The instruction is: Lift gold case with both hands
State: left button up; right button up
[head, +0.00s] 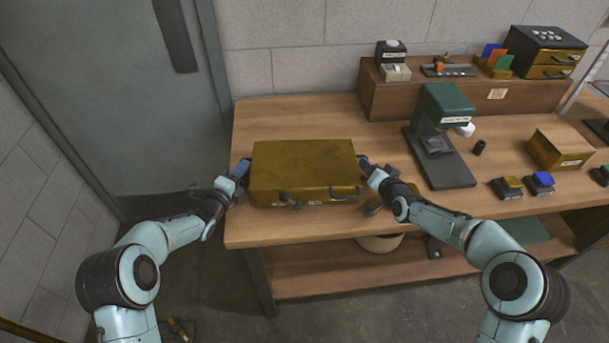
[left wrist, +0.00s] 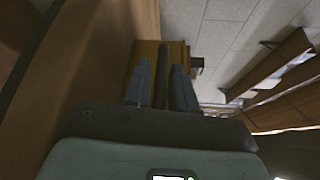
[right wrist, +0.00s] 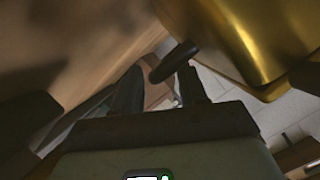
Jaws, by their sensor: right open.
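The gold case (head: 303,170) lies flat and closed near the table's front edge, with clasps and a dark handle on its front. My left gripper (head: 240,170) is at its left side. In the left wrist view, its blue fingers (left wrist: 160,85) close in on a dark bar, with the gold case (left wrist: 147,52) behind. My right gripper (head: 367,168) is at the case's right side. In the right wrist view, its fingers (right wrist: 160,88) are apart, with a dark bar (right wrist: 175,62) at their tips beside the gold surface (right wrist: 250,35); contact is unclear.
A green stand (head: 440,130) on a dark base is right of the case. A wooden riser (head: 430,98) holds small boxes at the back. A gold box (head: 560,148) and small blocks (head: 540,184) lie farther right. The tabletop (head: 290,118) behind the case is clear.

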pick_arm(q)
jog(key=shift+w+d, duration=0.1)
jog(key=shift+w, duration=0.05)
pick_arm(e)
jog(key=shift+w, duration=0.2)
pick_arm(q)
jog(key=shift+c, duration=1.3)
pick_arm(e)
jog(key=shift+c, duration=1.2)
pick_arm(q)
grip_shut()
pick_arm(e)
grip_shut()
pick_arm(q)
jog(key=shift+w+r, duration=0.1)
jog(key=shift+r, duration=0.15)
pick_arm(e)
jog(key=shift+r, duration=0.25)
